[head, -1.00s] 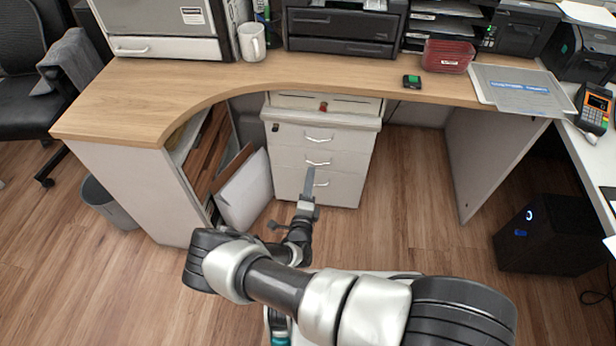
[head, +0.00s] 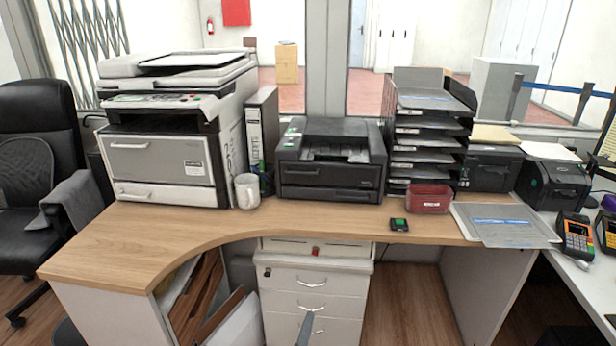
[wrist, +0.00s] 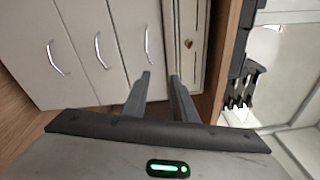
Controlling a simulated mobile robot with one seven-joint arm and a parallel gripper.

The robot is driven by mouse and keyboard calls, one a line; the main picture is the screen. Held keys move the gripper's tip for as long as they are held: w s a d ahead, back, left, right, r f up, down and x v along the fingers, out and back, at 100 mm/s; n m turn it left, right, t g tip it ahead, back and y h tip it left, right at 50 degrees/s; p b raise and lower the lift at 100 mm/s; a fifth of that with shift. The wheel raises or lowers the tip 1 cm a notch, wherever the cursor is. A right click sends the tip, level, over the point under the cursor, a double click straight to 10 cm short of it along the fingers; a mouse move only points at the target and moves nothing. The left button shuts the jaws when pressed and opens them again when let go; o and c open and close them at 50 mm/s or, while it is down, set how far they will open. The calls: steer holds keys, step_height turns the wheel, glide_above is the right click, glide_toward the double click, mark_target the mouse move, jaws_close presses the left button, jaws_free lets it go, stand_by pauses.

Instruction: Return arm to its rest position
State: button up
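My gripper (wrist: 160,88) shows in the wrist view with its two dark fingers apart and nothing between them. It points at the white drawer cabinet (wrist: 85,45), which stands under the counter. In the head view only a grey finger tip (head: 305,328) shows at the bottom edge, in front of the cabinet's lower drawers (head: 313,290). The rest of my arm is below the head view.
The wooden counter (head: 130,235) carries a large printer (head: 165,150), a white mug (head: 247,190), a black printer (head: 330,165), paper trays (head: 425,150) and a red box (head: 430,199). An office chair (head: 35,150) stands at left. Floor (head: 400,310) is open right of the cabinet.

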steer(key=s+d+r+m+g+h, duration=0.1)
steer(key=d+r+m+g+h, duration=0.45)
steer(key=r+m, duration=0.4)
steer(key=s+d+r+m+g+h, duration=0.1)
steer(key=d+r+m+g+h, duration=0.3)
steer(key=d+r+m, duration=0.45)
steer(key=s+d+r+m+g+y, duration=0.45)
steer(key=s+r+m+g, duration=0.45)
steer(key=r+m, duration=0.5)
steer(key=s+a+r+m+t+y, duration=0.25)
steer(key=s+r+m+y, duration=0.25)
steer(key=s+r+m, duration=0.25)
steer(key=s+a+r+m+t+y, duration=0.1)
steer(key=s+r+m+t+y, duration=0.3)
steer(key=s+r+m, duration=0.4)
step_height(320, 180, up, 24)
steer(key=s+p, duration=0.1)
steer(key=p, duration=2.4)
steer(key=shift+a+m, duration=0.2)
steer(key=shift+m, duration=0.25)
steer(key=shift+f, duration=0.1)
